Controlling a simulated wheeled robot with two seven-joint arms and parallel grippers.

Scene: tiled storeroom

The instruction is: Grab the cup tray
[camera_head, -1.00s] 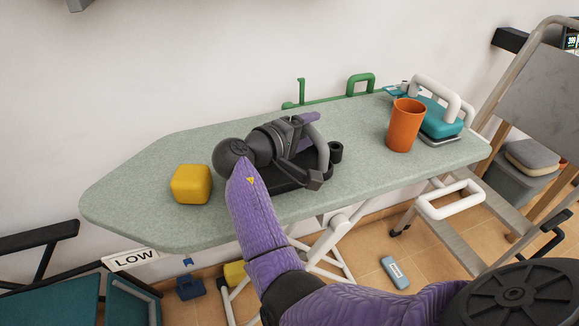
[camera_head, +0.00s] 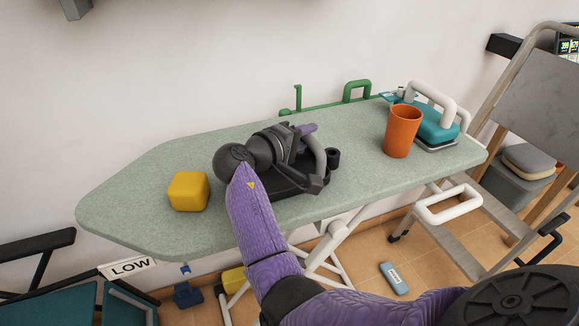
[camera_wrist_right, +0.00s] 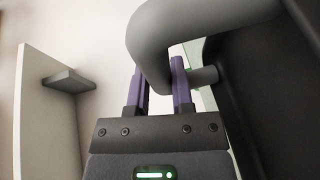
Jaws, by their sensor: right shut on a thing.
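The cup tray (camera_head: 277,186) is black, with a thick grey arched handle and a small black ring holder at its right end. It rests on the pale green ironing board. My right gripper (camera_head: 306,133) reaches over the tray and is shut on its handle. In the right wrist view, the purple fingers of my right gripper (camera_wrist_right: 162,88) stand on either side of the grey handle (camera_wrist_right: 150,38), and the dark tray (camera_wrist_right: 268,105) fills the right side. My wrist and hand hide part of the tray. My left gripper is not in view.
On the ironing board (camera_head: 125,205) stand a yellow block (camera_head: 188,191) to the left, an orange cup (camera_head: 402,132) and a teal iron (camera_head: 436,124) to the right. A green rail (camera_head: 330,102) runs along the back edge. A stepladder (camera_head: 528,88) stands at the right.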

